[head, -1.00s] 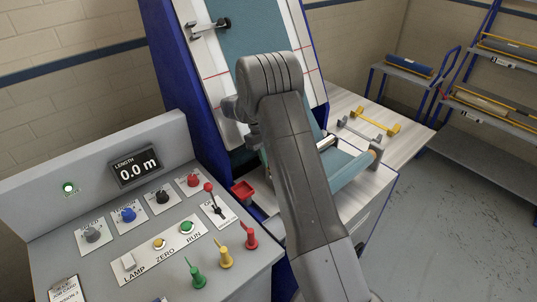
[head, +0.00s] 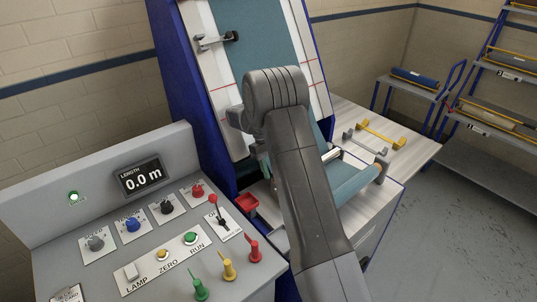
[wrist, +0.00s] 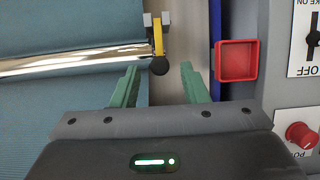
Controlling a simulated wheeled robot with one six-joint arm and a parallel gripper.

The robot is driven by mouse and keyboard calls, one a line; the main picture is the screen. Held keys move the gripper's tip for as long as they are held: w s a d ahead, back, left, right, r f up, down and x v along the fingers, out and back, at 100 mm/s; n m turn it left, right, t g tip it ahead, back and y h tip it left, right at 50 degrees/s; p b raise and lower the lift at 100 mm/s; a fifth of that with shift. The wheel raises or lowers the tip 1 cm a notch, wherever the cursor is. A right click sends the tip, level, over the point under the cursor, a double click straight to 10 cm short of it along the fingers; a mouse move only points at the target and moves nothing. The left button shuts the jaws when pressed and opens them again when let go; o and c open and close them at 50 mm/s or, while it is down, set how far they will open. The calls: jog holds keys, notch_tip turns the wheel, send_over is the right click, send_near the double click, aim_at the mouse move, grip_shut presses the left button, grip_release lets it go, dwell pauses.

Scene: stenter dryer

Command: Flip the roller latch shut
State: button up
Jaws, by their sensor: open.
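The roller latch (wrist: 158,40) shows in the wrist view as a short yellow lever with a black knob, on a grey bracket at the right end of the shiny metal roller (wrist: 75,59). The lever points down in the picture, toward my gripper. My gripper (wrist: 159,77) is open and empty. Its two green fingers stand apart, with the knob just beyond and between their tips; I see no contact.
Blue-green fabric (wrist: 65,115) lies around the roller. A red tray (wrist: 237,61) is right of the fingers. The control panel (head: 160,225) with knobs and upright pegs stands at left. A yellow handle (head: 380,134) and a grey one (head: 366,146) lie on the side table.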

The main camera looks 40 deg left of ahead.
jog(key=b+v, duration=0.1)
jog(key=v, duration=1.2)
jog(key=shift+b, duration=0.35)
jog(key=p+x, duration=0.2)
jog(key=x, duration=1.2)
jog(key=shift+r, duration=0.1)
